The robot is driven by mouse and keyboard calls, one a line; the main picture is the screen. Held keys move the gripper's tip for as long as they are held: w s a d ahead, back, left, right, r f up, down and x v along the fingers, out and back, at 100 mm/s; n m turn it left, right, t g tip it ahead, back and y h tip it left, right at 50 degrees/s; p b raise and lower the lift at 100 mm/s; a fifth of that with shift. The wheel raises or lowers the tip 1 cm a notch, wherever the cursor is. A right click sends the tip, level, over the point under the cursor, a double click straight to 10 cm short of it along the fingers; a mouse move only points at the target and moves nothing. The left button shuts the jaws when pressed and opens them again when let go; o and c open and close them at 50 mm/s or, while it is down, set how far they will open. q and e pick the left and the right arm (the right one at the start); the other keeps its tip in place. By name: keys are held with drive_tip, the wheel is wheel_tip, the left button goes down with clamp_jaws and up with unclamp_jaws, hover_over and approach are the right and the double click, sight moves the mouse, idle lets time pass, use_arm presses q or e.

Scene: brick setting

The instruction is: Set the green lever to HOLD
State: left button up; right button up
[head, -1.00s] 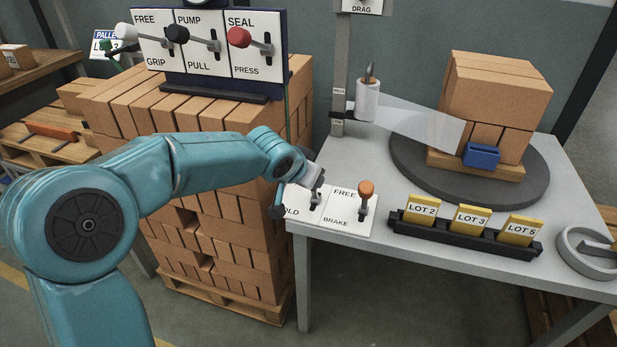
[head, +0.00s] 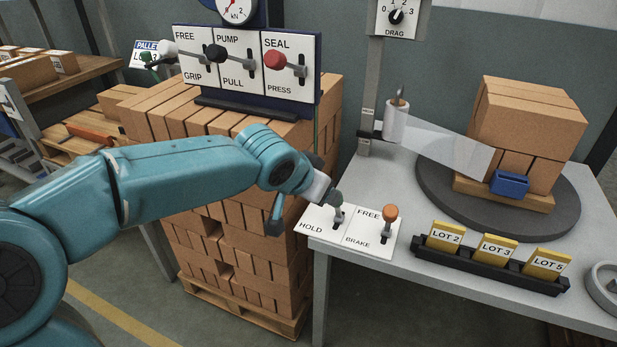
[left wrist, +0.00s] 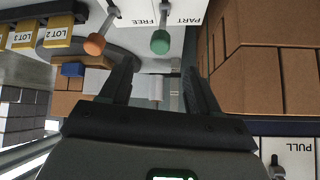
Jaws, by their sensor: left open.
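The green lever's knob (left wrist: 161,41) shows in the left wrist view, ahead of the fingertips and roughly between them in the picture. Its shaft runs up to a white plate marked PART, seen upside down. In the head view its plate (head: 309,226) reads HOLD at the near edge. The lever (head: 337,212) stands there, its top partly hidden by my gripper. My left gripper (head: 300,205) is open and empty, just left of the lever; its fingers (left wrist: 158,80) are spread in the wrist view. Contact with the lever is not visible. My right gripper is out of view.
An orange-knobbed lever (head: 389,222) marked FREE and BRAKE stands close on the right. A brick stack (head: 240,265) is left of the grey table (head: 400,180). A rack of LOT cards (head: 485,265) and a turntable (head: 435,190) lie further right.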

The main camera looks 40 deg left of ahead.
use_arm(q)
drive_tip(key=v, duration=0.5)
drive_tip(key=shift+s+r+p, duration=0.15)
drive_tip(key=shift+s+p, duration=0.05)
drive_tip(key=shift+p, duration=0.1)
drive_tip(key=w+d+f+g+h, duration=0.15)
drive_tip(key=d+f, duration=0.35)
drive_tip(key=f, duration=0.6)
drive_tip(key=d+f+g+h, duration=0.2)
drive_tip(key=d+f, duration=0.3)
drive_tip(key=f, duration=0.6)
drive_tip(key=s+d+f+n+g+h, duration=0.15)
drive_tip(key=s+d+f, duration=0.25)
drive_tip(key=s+f, duration=0.6)
drive_tip(key=s+d+f+n+g, duration=0.1)
drive_tip(key=s+d+f+g, duration=0.25)
drive_tip(key=s+f, duration=0.6)
wheel_tip(320, 180, up, 11)
drive_tip(key=w+p, duration=0.1)
drive_tip(key=p, duration=1.3)
drive_tip(key=shift+d+r+p, duration=0.2)
drive_tip(key=shift+d+p, duration=0.05)
drive_tip(key=shift+p, duration=0.15)
